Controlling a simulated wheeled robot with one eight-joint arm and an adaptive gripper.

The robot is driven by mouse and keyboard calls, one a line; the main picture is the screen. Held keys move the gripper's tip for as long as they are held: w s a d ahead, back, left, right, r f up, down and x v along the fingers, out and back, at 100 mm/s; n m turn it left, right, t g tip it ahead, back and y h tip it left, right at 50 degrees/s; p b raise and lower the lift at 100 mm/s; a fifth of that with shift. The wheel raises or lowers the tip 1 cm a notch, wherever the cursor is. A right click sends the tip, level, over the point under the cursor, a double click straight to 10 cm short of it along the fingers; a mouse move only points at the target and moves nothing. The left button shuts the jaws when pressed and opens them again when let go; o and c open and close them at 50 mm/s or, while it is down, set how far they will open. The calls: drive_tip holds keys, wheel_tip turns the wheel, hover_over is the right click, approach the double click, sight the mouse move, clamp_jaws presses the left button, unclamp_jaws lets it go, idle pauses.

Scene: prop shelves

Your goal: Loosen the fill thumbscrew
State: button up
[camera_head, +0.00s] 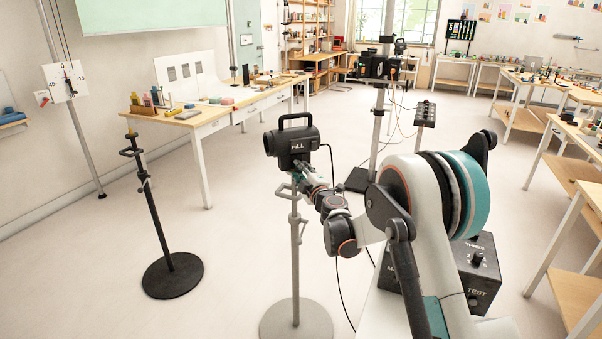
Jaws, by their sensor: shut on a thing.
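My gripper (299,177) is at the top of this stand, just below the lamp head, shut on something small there. The fill thumbscrew itself is hidden by the gripper or too small to make out; its place suggests it is what the gripper holds. A cable hangs from the lamp's right side.
A black stand (158,215) with a round base is to the left. Another lamp (380,66) on a pole and a small control panel (425,113) are behind. A black box (478,285) sits beside my arm.

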drive_tip(key=o, duration=1.1)
drive_tip(key=v, duration=1.2)
drive_tip(key=shift+d, duration=0.1)
drive_tip(key=shift+r, duration=0.1)
